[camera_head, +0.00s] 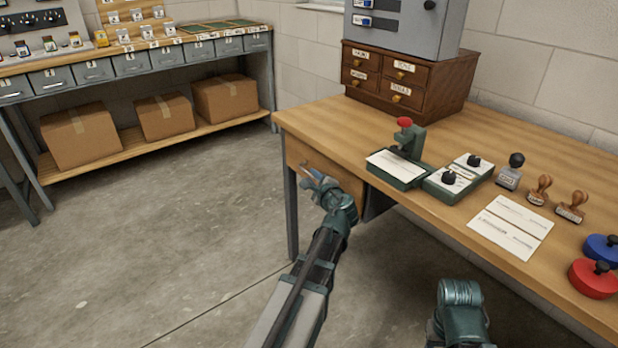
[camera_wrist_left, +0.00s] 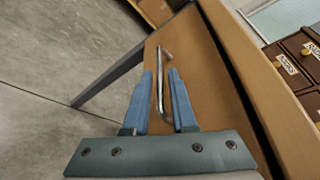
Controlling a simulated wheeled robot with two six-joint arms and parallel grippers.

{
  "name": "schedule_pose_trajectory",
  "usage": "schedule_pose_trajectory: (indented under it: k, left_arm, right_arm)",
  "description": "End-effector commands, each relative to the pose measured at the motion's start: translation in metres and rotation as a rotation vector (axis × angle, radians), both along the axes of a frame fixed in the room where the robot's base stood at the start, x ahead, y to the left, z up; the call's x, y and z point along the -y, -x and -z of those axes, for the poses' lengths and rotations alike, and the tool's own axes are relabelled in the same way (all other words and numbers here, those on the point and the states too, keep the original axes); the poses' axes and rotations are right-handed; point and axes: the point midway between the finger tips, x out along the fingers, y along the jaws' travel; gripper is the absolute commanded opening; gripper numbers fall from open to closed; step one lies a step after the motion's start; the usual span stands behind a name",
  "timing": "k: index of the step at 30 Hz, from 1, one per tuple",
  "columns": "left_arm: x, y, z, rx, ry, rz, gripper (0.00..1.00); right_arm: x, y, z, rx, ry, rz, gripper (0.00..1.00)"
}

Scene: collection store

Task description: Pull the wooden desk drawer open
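The wooden desk drawer (camera_head: 345,184) is in the front of the desk, below its top at the left end. Its front looks flush with the desk. It also shows in the left wrist view (camera_wrist_left: 207,75), with a metal bar handle (camera_wrist_left: 161,88) on its face. My left gripper (camera_head: 312,176) is at the drawer front. In the left wrist view its two blue fingers (camera_wrist_left: 163,92) stand apart, with the handle between them and gaps visible on both sides. Only a teal part of my right arm shows at the bottom of the head view; its gripper is out of view.
The desk top (camera_head: 330,122) carries a small drawer cabinet (camera_head: 437,92), a green stamping device (camera_head: 408,150), stamps, papers and red (camera_head: 592,281) and blue round pads. A desk leg (camera_head: 291,215) stands left of the drawer. Open floor (camera_head: 180,240) lies before the desk; a shelf bench with boxes is behind.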

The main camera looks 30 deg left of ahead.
Motion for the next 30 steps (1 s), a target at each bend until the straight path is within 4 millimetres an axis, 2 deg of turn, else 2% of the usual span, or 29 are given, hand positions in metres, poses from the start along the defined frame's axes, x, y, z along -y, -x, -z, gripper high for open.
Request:
schedule_pose_trajectory:
  k: [3, 8, 19, 20, 24, 30]
  left_arm:
    - [-0.014, -0.013, 0.005, -0.001, 0.000, -0.003, 0.25]
    - [-0.023, -0.020, 0.007, 0.000, 0.000, -0.001, 0.25]
    - [-0.026, -0.022, 0.007, 0.000, -0.001, -0.001, 0.25]
    - [-0.026, -0.022, 0.007, 0.000, 0.000, -0.001, 0.23]
    - [-0.026, -0.022, 0.007, -0.001, 0.001, -0.001, 0.00]
    - [-0.026, -0.022, 0.008, -0.001, 0.001, -0.001, 0.00]
  right_arm:
    - [0.000, 0.000, 0.005, 0.000, -0.001, -0.001, 0.50]
    - [0.000, 0.000, 0.007, 0.000, -0.001, -0.001, 0.50]
    - [0.000, 0.000, 0.007, 0.000, -0.001, -0.001, 0.50]
    - [0.000, 0.000, 0.007, 0.000, -0.001, -0.001, 0.50]
    - [0.000, 0.000, 0.007, 0.000, -0.001, -0.001, 0.50]
    - [0.000, 0.000, 0.007, 0.000, -0.001, -0.001, 0.50]
